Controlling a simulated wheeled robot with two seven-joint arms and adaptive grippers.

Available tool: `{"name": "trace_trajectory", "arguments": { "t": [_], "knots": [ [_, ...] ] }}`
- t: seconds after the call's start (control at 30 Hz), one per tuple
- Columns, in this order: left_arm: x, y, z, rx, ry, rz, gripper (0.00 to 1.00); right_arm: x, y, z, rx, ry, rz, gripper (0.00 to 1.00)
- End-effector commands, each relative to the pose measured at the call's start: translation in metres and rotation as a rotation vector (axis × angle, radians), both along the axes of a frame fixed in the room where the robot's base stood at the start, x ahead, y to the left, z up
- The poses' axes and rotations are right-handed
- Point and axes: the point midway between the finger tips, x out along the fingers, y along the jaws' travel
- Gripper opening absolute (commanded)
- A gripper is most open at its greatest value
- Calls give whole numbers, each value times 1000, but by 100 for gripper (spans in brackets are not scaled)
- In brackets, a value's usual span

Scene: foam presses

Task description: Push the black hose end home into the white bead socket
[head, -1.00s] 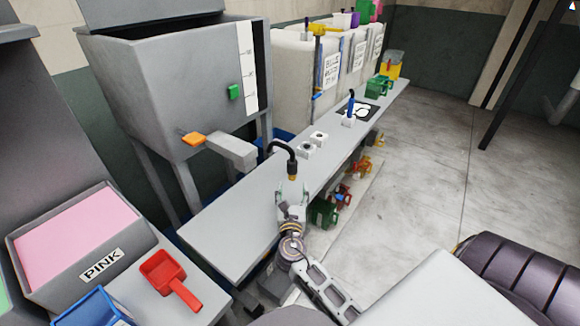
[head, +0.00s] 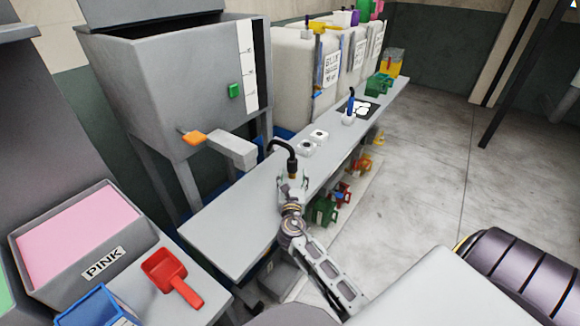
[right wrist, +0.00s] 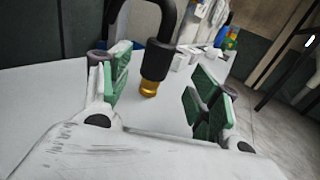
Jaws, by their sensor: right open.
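The black hose (head: 284,147) arches over the grey bench, and its thick black end (right wrist: 157,60) points down with a brass tip (right wrist: 149,88). My right gripper (head: 292,183) is open at the hose end. In the right wrist view its green-padded fingers (right wrist: 158,92) stand apart on either side of the hose end, with gaps showing on both sides. Two white blocks with dark round openings, a nearer one (head: 308,148) and a farther one (head: 320,136), sit on the bench beyond the hose. I cannot tell which is the bead socket. My left gripper is out of view.
The grey bench (head: 228,226) has clear room at its near end. A hopper spout (head: 232,150) with an orange handle overhangs its left side. A red scoop (head: 172,278) lies near left.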

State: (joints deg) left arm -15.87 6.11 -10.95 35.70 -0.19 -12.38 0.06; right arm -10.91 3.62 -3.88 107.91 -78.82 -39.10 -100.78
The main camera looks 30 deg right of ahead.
Motion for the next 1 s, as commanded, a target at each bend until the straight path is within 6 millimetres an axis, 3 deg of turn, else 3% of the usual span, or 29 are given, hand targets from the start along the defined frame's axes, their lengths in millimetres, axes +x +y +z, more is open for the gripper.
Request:
{"name": "trace_trajectory", "arguments": {
  "t": [0.2,0.43,0.77,1.0],
  "knots": [
    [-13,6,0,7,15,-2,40,16,-10,1,0,-1,0,62],
    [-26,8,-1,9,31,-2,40,20,-13,0,1,1,0,62],
    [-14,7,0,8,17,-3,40,21,-14,0,1,-1,0,62],
    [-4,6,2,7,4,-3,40,34,-20,-2,1,-1,0,62]
  ]
}}
